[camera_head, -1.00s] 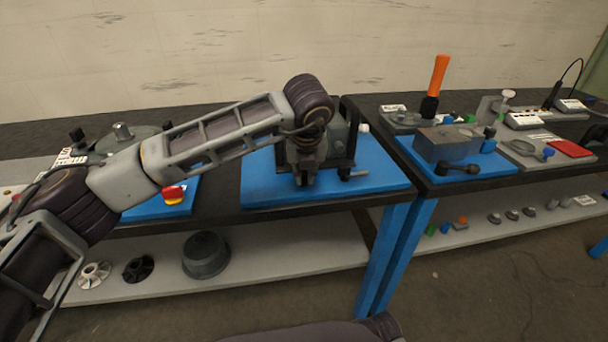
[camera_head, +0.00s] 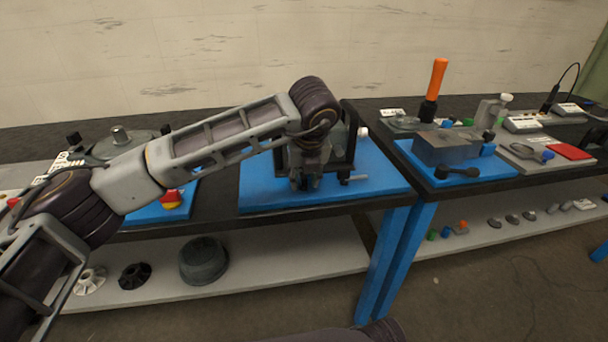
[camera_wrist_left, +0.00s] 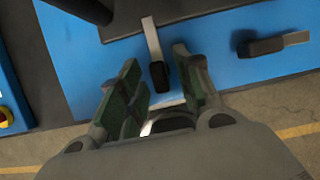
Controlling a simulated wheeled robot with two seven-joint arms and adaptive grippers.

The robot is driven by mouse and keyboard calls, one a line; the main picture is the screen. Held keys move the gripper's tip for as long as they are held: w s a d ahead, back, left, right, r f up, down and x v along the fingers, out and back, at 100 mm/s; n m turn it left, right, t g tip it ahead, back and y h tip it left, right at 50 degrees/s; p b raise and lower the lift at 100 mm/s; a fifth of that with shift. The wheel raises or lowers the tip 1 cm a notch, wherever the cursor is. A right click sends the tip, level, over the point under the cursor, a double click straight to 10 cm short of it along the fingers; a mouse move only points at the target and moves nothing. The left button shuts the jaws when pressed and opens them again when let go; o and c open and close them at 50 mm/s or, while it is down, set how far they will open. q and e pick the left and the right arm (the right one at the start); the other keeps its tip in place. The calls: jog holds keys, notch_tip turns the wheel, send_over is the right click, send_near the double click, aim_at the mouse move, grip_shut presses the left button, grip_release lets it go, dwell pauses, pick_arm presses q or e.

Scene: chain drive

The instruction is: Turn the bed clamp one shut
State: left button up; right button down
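A black frame (camera_head: 350,133) stands on a blue plate (camera_head: 385,182) at the middle of the bench. Two clamp levers show in the left wrist view. One, a pale bar with a black end (camera_wrist_left: 160,77), points toward my left gripper (camera_wrist_left: 160,92). The other lever (camera_wrist_left: 275,44) lies crosswise to the right and also shows in the head view (camera_head: 356,178). My left gripper is open, with a finger on either side of the first lever's black end; contact cannot be made out. In the head view the gripper (camera_head: 306,186) hides this lever. Which lever is clamp one is not marked.
A red and yellow stop button (camera_head: 172,198) stands left of the plate. A grey block (camera_head: 447,146) with a black handle sits on the right bench, near an orange-handled tool (camera_head: 434,85). A dark tub (camera_head: 203,261) stands on the lower shelf.

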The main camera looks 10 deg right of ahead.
pick_arm(q)
jog(key=shift+r, duration=0.25)
jog(key=v, duration=1.1)
jog(key=shift+s+r, duration=0.25)
jog(key=shift+f, duration=0.1)
